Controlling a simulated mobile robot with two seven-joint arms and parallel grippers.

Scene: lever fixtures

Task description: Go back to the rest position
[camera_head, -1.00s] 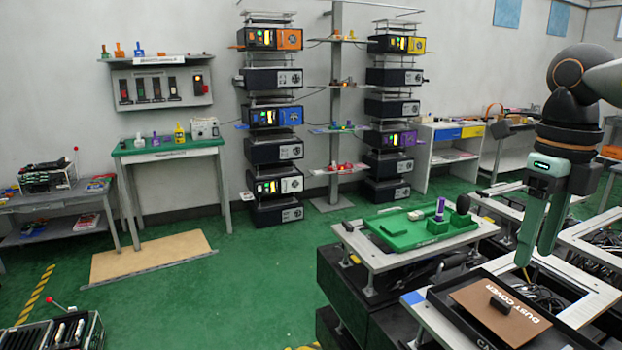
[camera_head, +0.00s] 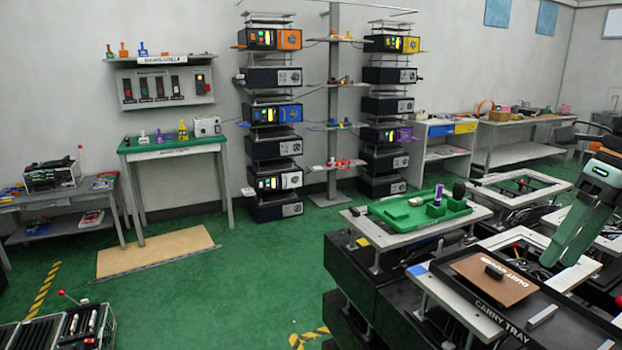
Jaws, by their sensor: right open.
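My right gripper (camera_head: 560,250) is at the right edge of the head view, its green fingers pointing down and to the left. It is open and I see nothing between the fingers. It hangs over the grey frames on the right, beyond the black carry tray (camera_head: 545,335). My left gripper is not in view.
A green fixture board (camera_head: 395,222) with a purple-topped post stands on a grey-topped bench in front. A brown dust cover (camera_head: 500,283) lies at the carry tray. A green-topped table (camera_head: 170,151) and two device stacks stand at the back. The green floor (camera_head: 260,260) at centre-left is clear.

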